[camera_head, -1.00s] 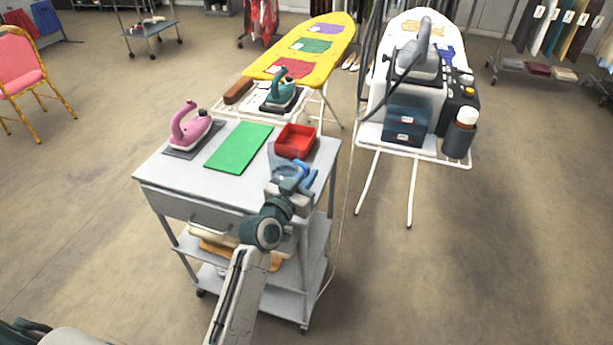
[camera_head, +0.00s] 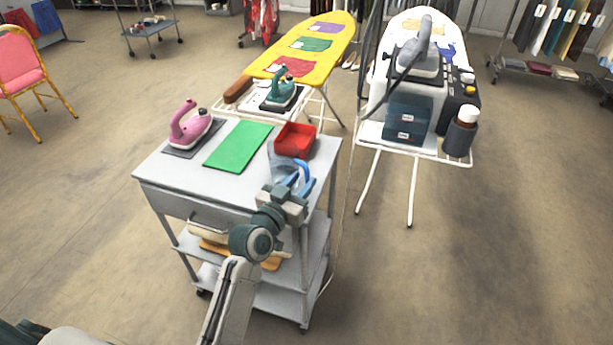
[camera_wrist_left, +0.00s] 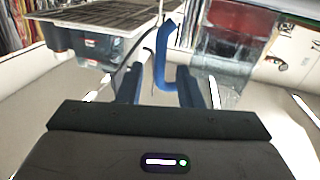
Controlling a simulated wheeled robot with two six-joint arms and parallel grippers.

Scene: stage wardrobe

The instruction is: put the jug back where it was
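The jug (camera_head: 274,170) is clear with a blue handle (camera_head: 304,184). It stands on the grey trolley top (camera_head: 232,184), near its right front corner and in front of the red tray. In the left wrist view the jug (camera_wrist_left: 226,72) is ahead, right of centre, with its blue handle (camera_wrist_left: 160,66) towards me. My left gripper (camera_head: 295,192) is at the handle side of the jug. In the wrist view its two fingers (camera_wrist_left: 160,92) are apart, with the handle's lower end in line with the gap. My right gripper is not in view.
A red tray (camera_head: 295,140), a green mat (camera_head: 238,146) and a pink iron (camera_head: 188,128) share the trolley top. A teal iron (camera_head: 281,88) is on the yellow ironing board behind. A steam station (camera_head: 418,88) stands on the white board at right.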

